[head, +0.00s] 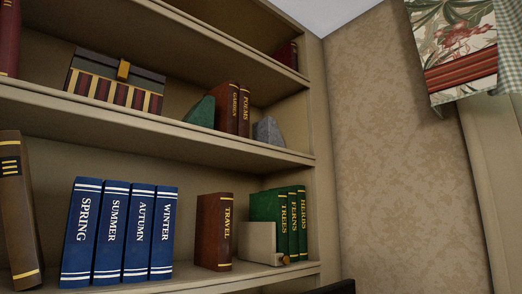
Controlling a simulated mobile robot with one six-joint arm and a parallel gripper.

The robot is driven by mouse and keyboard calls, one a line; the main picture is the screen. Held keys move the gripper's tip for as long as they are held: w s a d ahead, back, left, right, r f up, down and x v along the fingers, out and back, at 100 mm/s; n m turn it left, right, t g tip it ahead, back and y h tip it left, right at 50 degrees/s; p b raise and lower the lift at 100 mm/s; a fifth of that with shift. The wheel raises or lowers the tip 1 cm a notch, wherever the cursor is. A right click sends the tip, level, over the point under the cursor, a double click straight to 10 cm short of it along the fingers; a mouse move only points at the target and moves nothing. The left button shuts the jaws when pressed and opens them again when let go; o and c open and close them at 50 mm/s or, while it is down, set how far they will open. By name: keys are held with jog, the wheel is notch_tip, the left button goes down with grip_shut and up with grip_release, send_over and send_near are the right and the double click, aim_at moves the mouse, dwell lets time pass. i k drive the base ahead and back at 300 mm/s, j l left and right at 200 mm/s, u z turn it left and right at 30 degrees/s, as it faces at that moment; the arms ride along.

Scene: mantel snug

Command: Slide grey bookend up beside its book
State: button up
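The grey bookend (268,131), a wedge with a sloping top, stands on the middle shelf near its right end. It is just right of a brown book lettered POEMS (244,111). From this low angle I cannot tell whether the two touch or a small gap lies between them. A second brown book, GARDEN (225,107), leans against or stands close by POEMS on its left. A green wedge bookend (201,112) is left of GARDEN. The shelf's front edge hides the lowest parts of these things. My gripper is not in view.
A striped box (115,80) stands left on the same shelf (160,125). The shelf unit's side wall (312,110) is right of the grey bookend. Below are blue season books (115,230), TRAVEL (214,231), a cream bookend (257,241) and green books (282,215).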

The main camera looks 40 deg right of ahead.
aim_at(266, 130)
jog(key=i+l+u, duration=0.2)
jog(key=l, duration=0.6)
jog(key=l+u, duration=0.15)
jog(key=l, duration=0.65)
